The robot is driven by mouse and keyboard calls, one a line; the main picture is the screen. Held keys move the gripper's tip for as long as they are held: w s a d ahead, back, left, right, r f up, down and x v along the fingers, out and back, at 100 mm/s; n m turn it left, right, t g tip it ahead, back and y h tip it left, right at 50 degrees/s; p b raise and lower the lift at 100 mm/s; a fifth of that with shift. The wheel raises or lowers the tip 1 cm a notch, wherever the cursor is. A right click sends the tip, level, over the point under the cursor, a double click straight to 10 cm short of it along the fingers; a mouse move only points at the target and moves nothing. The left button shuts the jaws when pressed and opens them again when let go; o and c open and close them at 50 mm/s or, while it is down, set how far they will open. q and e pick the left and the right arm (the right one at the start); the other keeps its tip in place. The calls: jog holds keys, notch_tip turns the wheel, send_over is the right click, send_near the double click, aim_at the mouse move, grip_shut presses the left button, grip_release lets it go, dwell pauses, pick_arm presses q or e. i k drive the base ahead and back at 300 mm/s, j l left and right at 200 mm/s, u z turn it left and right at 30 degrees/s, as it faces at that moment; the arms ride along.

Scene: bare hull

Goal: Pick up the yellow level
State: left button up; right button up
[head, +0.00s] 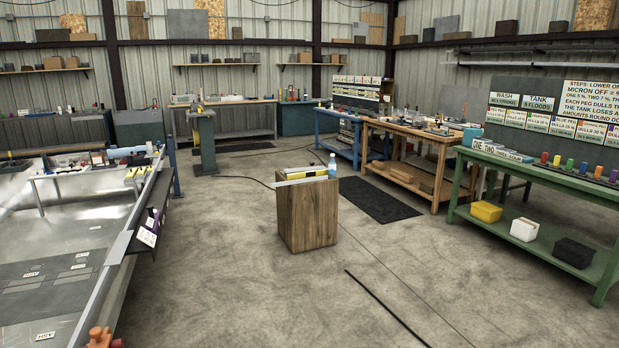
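A wooden block stand (307,215) stands on the floor at the centre of the head view. A long yellow bar (308,171), which looks like the yellow level, lies on its top near the back edge. A pale flat strip (300,181) lies in front of it and sticks out past the stand's left side. Another yellow object (135,173) lies on the bench at the left, too small to identify surely. Neither of my grippers is in view.
A long metal rail with a dark ledge (150,225) borders the left side. A green workbench (540,178) with bins on its lower shelf stands right, wooden benches behind it. A dark mat (380,200) and cables lie on the floor. The concrete before the stand is mostly clear.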

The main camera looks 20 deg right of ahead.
aim_at(315, 173)
jog(key=i, duration=1.15)
jog(key=i+l+z, duration=0.1)
jog(key=i, duration=2.15)
jog(key=i+j+z, duration=0.1)
jog(key=i, duration=1)
jog(key=i+j, duration=0.15)
jog(key=i, duration=0.95)
